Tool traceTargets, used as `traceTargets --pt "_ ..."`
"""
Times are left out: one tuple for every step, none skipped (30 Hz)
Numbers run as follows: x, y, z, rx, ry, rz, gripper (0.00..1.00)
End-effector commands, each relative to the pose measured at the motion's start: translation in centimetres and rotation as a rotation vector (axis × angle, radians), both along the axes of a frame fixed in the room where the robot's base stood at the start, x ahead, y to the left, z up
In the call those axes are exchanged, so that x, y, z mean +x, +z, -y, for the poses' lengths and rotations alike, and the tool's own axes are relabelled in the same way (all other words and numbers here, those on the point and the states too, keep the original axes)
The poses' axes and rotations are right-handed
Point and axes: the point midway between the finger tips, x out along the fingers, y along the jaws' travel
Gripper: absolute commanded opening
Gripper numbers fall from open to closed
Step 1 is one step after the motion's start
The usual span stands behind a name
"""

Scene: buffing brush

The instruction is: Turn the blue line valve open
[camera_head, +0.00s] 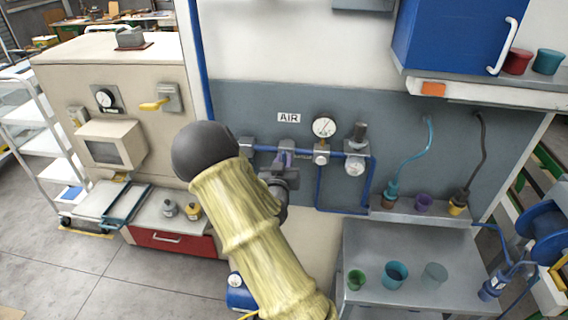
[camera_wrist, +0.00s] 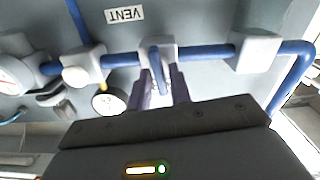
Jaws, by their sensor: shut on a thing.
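The blue line (camera_head: 334,153) runs along the grey wall panel, under the AIR sign (camera_head: 289,118). Its valve (camera_wrist: 158,51) shows in the wrist view as a light grey block on the blue pipe, with a blue lever (camera_wrist: 154,80) pointing toward my gripper. My gripper (camera_wrist: 160,90) has its two purple-grey fingers on either side of this lever and is shut on it. In the head view my gripper (camera_head: 285,158) is at the valve below the AIR sign, and my arm and wrist hide much of the lever.
A round gauge (camera_head: 324,127) and a regulator (camera_head: 355,160) sit right of the valve. A steel bench (camera_head: 400,240) with cups stands at lower right. A beige cabinet (camera_head: 120,90) with a yellow handle stands left.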

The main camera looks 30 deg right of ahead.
Motion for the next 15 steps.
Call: traceTargets --pt "0.02 -0.23 -0.06 -0.025 0.001 -0.015 0.00" --pt "0.03 -0.24 -0.08 -0.042 0.001 -0.026 0.00" --pt "0.04 -0.26 -0.09 -0.066 0.001 -0.042 0.00" --pt "0.05 -0.28 -0.11 -0.085 0.001 -0.056 0.00" --pt "0.05 -0.28 -0.11 -0.105 0.001 -0.070 0.00" --pt "0.06 -0.27 -0.13 -0.134 0.001 -0.088 0.00" --pt "0.08 -0.28 -0.16 -0.156 0.001 -0.102 0.00" --pt "0.09 -0.29 -0.19 -0.178 0.002 -0.118 0.00" --pt "0.10 -0.32 -0.21 -0.209 0.002 -0.139 0.00" --pt "0.11 -0.32 -0.19 -0.232 0.001 -0.156 0.00" --pt "0.11 -0.31 -0.20 -0.257 0.001 -0.172 0.00" --pt "0.14 -0.31 -0.27 -0.288 0.002 -0.192 0.00" --pt "0.15 -0.31 -0.29 -0.312 0.002 -0.209 0.00" --pt "0.15 -0.30 -0.28 -0.336 0.002 -0.225 0.00" --pt "0.15 -0.31 -0.27 -0.367 0.001 -0.247 0.00"
